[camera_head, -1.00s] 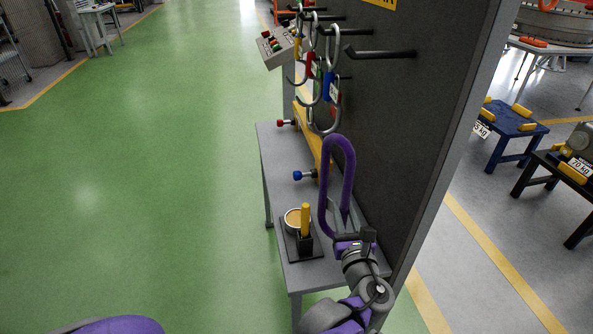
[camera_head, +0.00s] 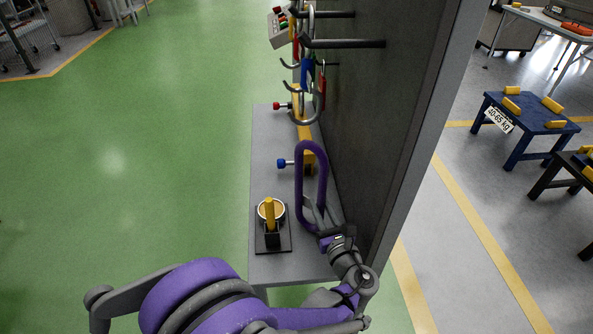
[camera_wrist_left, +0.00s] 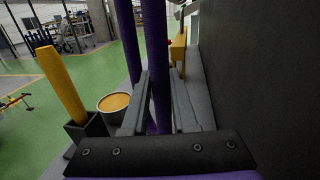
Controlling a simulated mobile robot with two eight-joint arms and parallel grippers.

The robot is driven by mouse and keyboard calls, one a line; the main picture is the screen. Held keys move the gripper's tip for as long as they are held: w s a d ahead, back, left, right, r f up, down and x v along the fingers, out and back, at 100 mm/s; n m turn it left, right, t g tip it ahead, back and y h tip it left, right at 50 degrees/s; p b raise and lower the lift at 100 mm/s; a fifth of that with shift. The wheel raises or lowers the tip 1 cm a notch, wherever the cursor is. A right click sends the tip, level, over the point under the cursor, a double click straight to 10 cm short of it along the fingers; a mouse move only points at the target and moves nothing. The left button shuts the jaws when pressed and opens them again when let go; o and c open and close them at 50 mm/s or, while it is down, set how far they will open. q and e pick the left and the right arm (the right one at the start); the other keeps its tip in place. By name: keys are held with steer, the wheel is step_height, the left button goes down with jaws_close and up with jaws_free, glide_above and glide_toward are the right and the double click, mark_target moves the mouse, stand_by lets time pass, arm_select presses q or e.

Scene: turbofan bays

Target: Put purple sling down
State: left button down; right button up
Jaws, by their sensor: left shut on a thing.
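The purple sling (camera_head: 298,190) is a long upright loop in the head view. My left gripper (camera_head: 315,214) is shut on its lower part and holds it above the grey bench (camera_head: 264,150), close to the dark panel. In the left wrist view, two purple strands of the sling (camera_wrist_left: 159,55) rise, one between the fingers of my left gripper (camera_wrist_left: 160,100) and one beyond them. Whether the sling touches the bench is unclear. My right gripper is not in view.
A dark panel (camera_head: 385,130) with pegs (camera_head: 345,43) and hanging hooks rises right of the bench. A yellow beam (camera_head: 308,158) with blue and red knobs lies along the bench. A tin (camera_head: 280,211) and yellow handle (camera_head: 270,213) stand at the near end. Green floor is clear at left.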

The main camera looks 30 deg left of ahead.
arm_select(q)
steer(key=shift+w+a+f+b, duration=0.15)
steer(key=shift+w+a+f, duration=0.45)
steer(key=shift+w+a, duration=1.2)
steer(key=shift+w+a+f+b, duration=0.1)
steer(key=shift+w+a+f, duration=0.45)
steer(key=shift+w+a, duration=1.2)
steer(key=shift+w+a+f+b, duration=0.15)
steer(key=shift+w+a+f, duration=0.45)
steer(key=shift+w+a, duration=1.15)
steer(key=shift+w+d, duration=0.2)
steer(key=shift+f, duration=0.1)
steer(key=c, duration=0.7)
jaws_free()
